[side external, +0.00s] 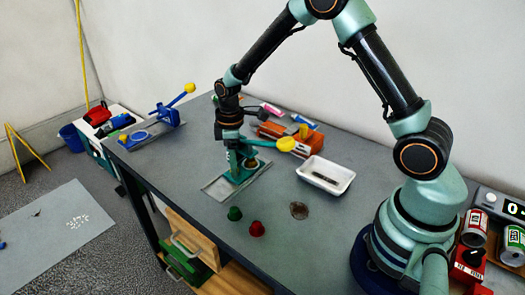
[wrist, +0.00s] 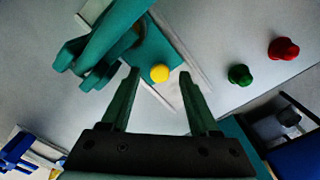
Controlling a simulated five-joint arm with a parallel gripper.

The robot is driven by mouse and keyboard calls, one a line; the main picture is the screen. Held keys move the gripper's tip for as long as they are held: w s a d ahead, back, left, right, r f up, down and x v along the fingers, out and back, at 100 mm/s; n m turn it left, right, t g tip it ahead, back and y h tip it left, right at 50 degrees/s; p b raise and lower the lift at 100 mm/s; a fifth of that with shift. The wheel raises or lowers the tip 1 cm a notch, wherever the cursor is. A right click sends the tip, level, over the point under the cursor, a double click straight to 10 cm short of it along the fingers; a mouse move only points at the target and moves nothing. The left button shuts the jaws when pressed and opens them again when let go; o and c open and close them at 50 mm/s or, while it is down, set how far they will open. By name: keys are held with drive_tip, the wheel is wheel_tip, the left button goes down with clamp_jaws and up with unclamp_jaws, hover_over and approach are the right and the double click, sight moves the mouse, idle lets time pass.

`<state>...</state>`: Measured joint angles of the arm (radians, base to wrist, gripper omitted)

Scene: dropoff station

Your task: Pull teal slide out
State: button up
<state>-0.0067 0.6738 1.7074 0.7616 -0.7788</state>
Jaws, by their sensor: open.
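The teal fixture (side external: 238,177) stands on a pale plate on the table, with a lever ending in a yellow knob (side external: 286,144). In the wrist view, its teal plate (wrist: 152,50) shows with a round yellow knob (wrist: 160,73), and thick teal arms rise at the upper left. I cannot tell clearly which part is the slide. My gripper (side external: 232,160) points down at the fixture, partly covering it. In the wrist view, my gripper (wrist: 160,78) is open, its fingers apart on either side of the yellow knob; contact is not visible.
Green (side external: 235,213) and red (side external: 257,229) knob-like pieces lie in front, near the table edge. A white tray (side external: 325,177) is at the right. Orange blocks (side external: 270,130) stand behind. A blue lever fixture (side external: 165,112) is at the far left end. Cans (side external: 473,228) stand far right.

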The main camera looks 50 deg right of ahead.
drive_tip(key=shift+f, duration=0.45)
drive_tip(key=shift+c, duration=0.4)
clamp_jaws()
drive_tip(key=shift+a+r, duration=0.1)
idle(0.7)
